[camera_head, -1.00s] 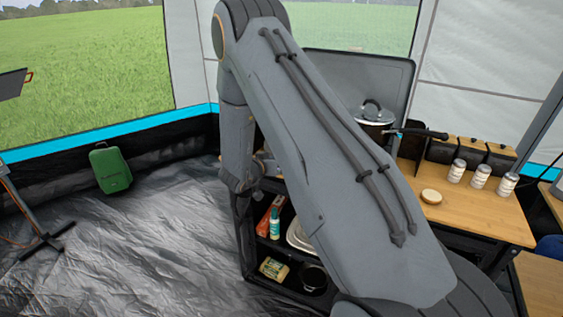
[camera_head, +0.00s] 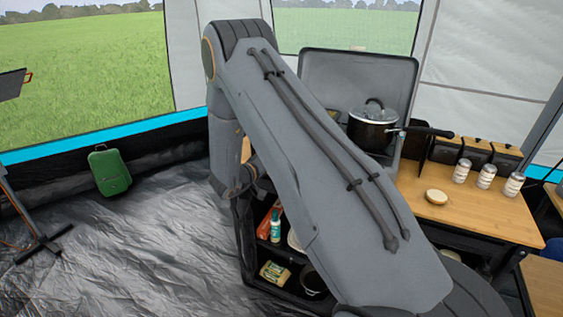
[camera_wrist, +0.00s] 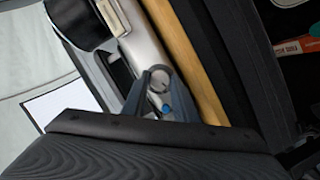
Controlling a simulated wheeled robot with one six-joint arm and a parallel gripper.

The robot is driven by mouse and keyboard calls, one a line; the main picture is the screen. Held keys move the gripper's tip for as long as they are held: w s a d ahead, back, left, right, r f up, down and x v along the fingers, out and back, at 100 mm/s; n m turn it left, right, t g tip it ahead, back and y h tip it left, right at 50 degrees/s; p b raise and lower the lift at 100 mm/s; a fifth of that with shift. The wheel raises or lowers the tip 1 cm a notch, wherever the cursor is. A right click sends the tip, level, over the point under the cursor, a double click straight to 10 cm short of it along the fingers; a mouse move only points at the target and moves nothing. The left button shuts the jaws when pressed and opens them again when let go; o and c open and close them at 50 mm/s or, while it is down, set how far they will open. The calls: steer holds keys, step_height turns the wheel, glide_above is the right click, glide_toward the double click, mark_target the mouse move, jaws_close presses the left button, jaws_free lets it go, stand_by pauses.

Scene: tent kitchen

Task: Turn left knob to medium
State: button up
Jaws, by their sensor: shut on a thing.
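In the wrist view a round grey knob (camera_wrist: 160,82) sits on the light front panel of the stove (camera_wrist: 145,47). My gripper (camera_wrist: 158,80) has its two grey fingers on either side of the knob and is shut on it. The knob's setting mark cannot be read. In the head view the stove's raised grey lid (camera_head: 388,78) stands behind a dark pot (camera_head: 372,133) with a glass lid and long handle. My arm hides the knobs and my gripper there.
A wooden counter (camera_head: 480,218) right of the stove holds several shakers (camera_head: 486,177), dark boxes with wooden lids (camera_head: 477,152) and a small round wooden lid (camera_head: 436,197). Shelves below hold a bottle (camera_head: 275,227) and food packs. A green case (camera_head: 110,172) stands on the open floor at left.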

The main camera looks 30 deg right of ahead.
steer(key=shift+s+d+f, duration=0.1)
steer(key=shift+d, duration=0.05)
stand_by(0.3)
steer(key=o, duration=0.8)
steer(key=shift+d, duration=0.1)
steer(key=shift+a, duration=0.2)
steer(key=shift+a, duration=0.1)
steer(key=b+v, duration=0.2)
steer(key=v, duration=0.5)
steer(key=shift+s+a, duration=0.1)
steer(key=shift+a, duration=0.15)
